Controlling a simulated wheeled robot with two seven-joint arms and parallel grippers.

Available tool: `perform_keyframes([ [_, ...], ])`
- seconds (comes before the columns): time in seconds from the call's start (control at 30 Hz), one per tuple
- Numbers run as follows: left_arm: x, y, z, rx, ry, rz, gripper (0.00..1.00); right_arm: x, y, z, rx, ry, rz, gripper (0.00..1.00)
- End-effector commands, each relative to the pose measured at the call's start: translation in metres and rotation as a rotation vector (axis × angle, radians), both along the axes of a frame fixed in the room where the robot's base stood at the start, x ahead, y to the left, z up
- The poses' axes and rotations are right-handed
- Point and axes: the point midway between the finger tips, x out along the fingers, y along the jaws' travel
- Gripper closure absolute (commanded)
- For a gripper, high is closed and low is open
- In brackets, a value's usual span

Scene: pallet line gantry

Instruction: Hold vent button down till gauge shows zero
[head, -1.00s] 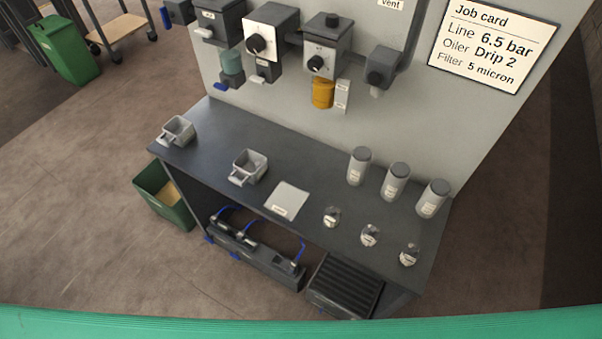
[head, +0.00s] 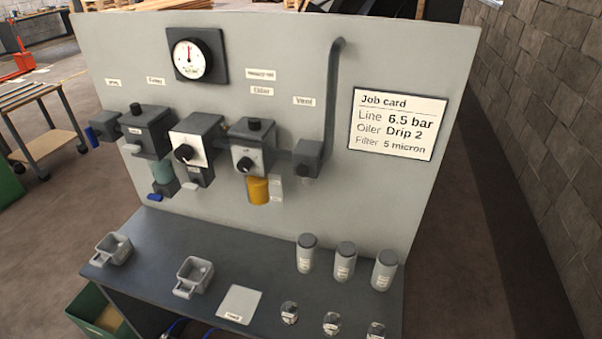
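The round white gauge (head: 189,60) sits on a dark square plate at the upper left of the grey panel. Its red needle points roughly straight up; the numbers are too small to read. The Vent label (head: 304,101) is on the panel right of centre. Below it is a dark grey vent block (head: 308,158) with a small pale piece under it, and a grey pipe (head: 331,100) rises from it. I cannot make out a distinct vent button. Neither of my grippers is in view.
The dark bench (head: 150,240) below holds cups, canisters and small jars. A job card (head: 398,125) is at right.

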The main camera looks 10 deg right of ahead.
Motion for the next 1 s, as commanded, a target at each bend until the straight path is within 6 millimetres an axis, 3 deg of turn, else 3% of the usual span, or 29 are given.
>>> perform_keyframes([
  [0.13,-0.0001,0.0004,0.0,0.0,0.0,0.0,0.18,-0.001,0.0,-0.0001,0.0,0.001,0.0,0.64],
  [0.33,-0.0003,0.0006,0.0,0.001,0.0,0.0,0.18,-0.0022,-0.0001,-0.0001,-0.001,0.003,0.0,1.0],
  [1.0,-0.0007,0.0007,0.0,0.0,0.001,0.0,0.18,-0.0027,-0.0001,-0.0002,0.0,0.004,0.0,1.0],
])
